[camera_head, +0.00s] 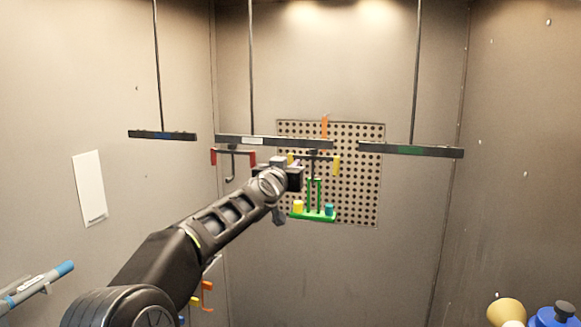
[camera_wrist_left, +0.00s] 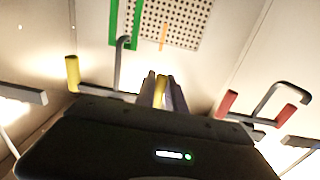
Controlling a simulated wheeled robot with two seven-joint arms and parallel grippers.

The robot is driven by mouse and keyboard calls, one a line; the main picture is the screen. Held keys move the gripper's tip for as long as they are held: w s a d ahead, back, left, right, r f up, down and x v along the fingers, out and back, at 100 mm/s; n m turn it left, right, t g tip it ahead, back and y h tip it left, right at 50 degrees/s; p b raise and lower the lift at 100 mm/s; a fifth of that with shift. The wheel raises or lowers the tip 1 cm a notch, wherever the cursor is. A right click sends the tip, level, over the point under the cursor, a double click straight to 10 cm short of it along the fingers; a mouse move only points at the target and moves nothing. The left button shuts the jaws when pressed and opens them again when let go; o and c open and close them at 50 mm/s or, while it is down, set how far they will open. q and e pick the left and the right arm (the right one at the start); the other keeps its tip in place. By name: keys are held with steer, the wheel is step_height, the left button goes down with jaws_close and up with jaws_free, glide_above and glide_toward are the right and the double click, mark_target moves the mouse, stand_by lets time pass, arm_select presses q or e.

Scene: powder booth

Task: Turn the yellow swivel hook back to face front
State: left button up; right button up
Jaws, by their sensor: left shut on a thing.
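The yellow swivel hook hangs under the middle bar (camera_head: 273,142); its free yellow end (camera_head: 337,166) shows on the right in the head view. In the left wrist view that yellow end (camera_wrist_left: 72,73) is at the left, with a grey hook (camera_wrist_left: 121,55) beside it. My left gripper (camera_head: 291,169) is at the hook's other end. In the left wrist view its fingers (camera_wrist_left: 161,90) are shut on a yellow end piece, mostly hidden between them. A green rack (camera_head: 314,216) hangs below the hook, carrying a yellow piece (camera_head: 298,206) and a teal piece (camera_head: 328,209). My right gripper is not in view.
A red-ended swivel hook (camera_head: 215,157) hangs just left of my gripper. Bars with blue (camera_head: 162,135) and green (camera_head: 411,151) marks hang at either side. A perforated panel (camera_head: 360,190) is on the back wall. Coloured objects (camera_head: 507,311) stand at bottom right. The right middle is clear.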

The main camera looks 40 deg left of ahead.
arm_select(q)
steer(key=shift+d+v, duration=0.2)
steer(key=shift+v, duration=0.85)
steer(key=shift+c, duration=0.3)
steer(key=shift+w, duration=0.15)
steer(key=shift+o, duration=0.2)
steer(key=shift+s+d, duration=0.7)
steer(key=shift+d, duration=0.1)
steer(key=shift+s+d, duration=0.2)
steer(key=shift+d, duration=0.3)
steer(key=shift+s+d, duration=0.15)
steer(key=shift+d, duration=0.35)
steer(key=shift+c, duration=0.2)
steer(key=shift+o, duration=0.2)
